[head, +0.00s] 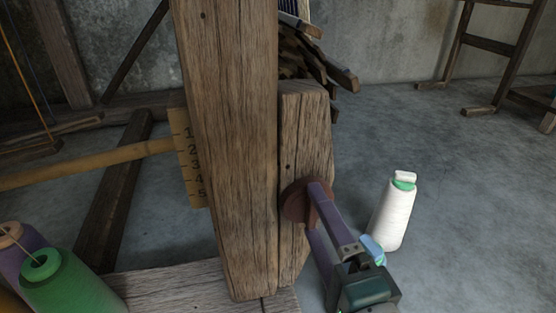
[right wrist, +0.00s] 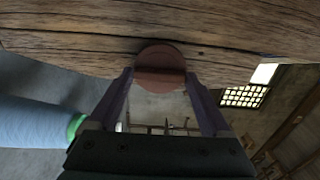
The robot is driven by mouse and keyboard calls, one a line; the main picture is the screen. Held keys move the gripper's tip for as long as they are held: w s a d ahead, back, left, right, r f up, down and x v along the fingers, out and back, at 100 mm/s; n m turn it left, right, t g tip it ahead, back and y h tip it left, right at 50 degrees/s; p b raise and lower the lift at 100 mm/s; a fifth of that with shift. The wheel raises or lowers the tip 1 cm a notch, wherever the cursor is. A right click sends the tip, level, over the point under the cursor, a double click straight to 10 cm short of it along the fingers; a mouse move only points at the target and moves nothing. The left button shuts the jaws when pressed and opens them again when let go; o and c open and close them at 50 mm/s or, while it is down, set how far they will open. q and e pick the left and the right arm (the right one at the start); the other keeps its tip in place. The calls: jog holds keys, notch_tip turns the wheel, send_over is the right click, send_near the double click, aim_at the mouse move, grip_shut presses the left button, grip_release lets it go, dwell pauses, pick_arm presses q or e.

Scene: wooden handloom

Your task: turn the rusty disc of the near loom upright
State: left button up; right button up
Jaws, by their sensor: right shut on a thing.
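The rusty disc (head: 292,203) is a small reddish-brown round piece on the right face of the near loom's wooden post (head: 305,130). It shows face-on in the right wrist view (right wrist: 160,57), with a darker bar across its lower part. My right gripper (head: 310,208) reaches it from the lower right and is shut on it, with one purple finger on either side. The fingers hide part of the disc in the head view. My left gripper is not in view.
A white thread cone (head: 394,215) stands on the floor close to the right of my right gripper. Green (head: 70,285) and purple cones are at the lower left. A numbered scale (head: 187,160) is behind the tall post (head: 230,130).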

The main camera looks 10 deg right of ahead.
jog(key=o, duration=1.2)
jog(key=shift+c, duration=0.2)
jog(key=s+p, duration=0.3)
jog(key=s, duration=0.7)
jog(key=shift+d, duration=0.15)
